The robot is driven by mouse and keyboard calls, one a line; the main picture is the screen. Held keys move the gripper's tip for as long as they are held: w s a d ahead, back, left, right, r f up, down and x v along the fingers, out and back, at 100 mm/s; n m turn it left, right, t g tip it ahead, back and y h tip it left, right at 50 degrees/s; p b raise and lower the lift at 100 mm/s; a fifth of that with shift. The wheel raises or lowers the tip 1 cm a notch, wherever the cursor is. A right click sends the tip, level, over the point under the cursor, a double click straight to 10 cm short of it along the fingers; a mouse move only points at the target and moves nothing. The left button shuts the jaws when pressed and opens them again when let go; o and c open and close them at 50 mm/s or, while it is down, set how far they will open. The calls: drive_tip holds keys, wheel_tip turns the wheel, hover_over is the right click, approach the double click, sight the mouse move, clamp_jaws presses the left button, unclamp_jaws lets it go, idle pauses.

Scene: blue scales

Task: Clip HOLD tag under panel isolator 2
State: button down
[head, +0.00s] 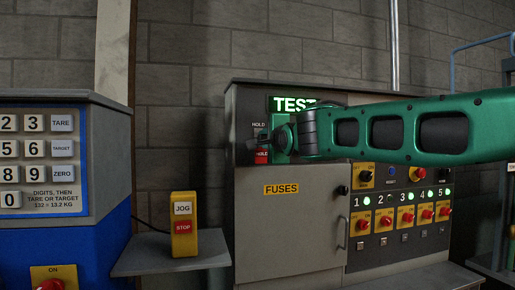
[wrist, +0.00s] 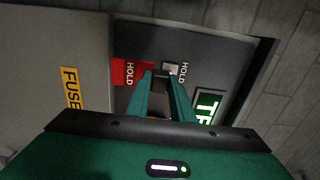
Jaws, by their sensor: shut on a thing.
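The red HOLD tag (head: 262,157) is at the upper left of the grey panel, below a small printed HOLD label. In the wrist view the tag (wrist: 130,72) appears sideways, beside a pale clip or hook (wrist: 170,68). My gripper (wrist: 163,82) is shut on the tag near that clip; the exact grip point is partly hidden by the fingers. In the head view my gripper (head: 280,141) reaches in from the right. Isolator 2 (head: 386,221) is a red knob on a yellow plate in the lower row, with a dark lamp above and a small clip below.
The other numbered isolators show lit green lamps. The FUSES door (head: 290,225) has a handle on its right. A lit TEST sign (head: 293,104) is just above my gripper. A JOG/STOP box (head: 184,225) stands on a shelf at left, beside a blue keypad unit (head: 45,165).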

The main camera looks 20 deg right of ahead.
drive_tip(key=shift+s, duration=1.1)
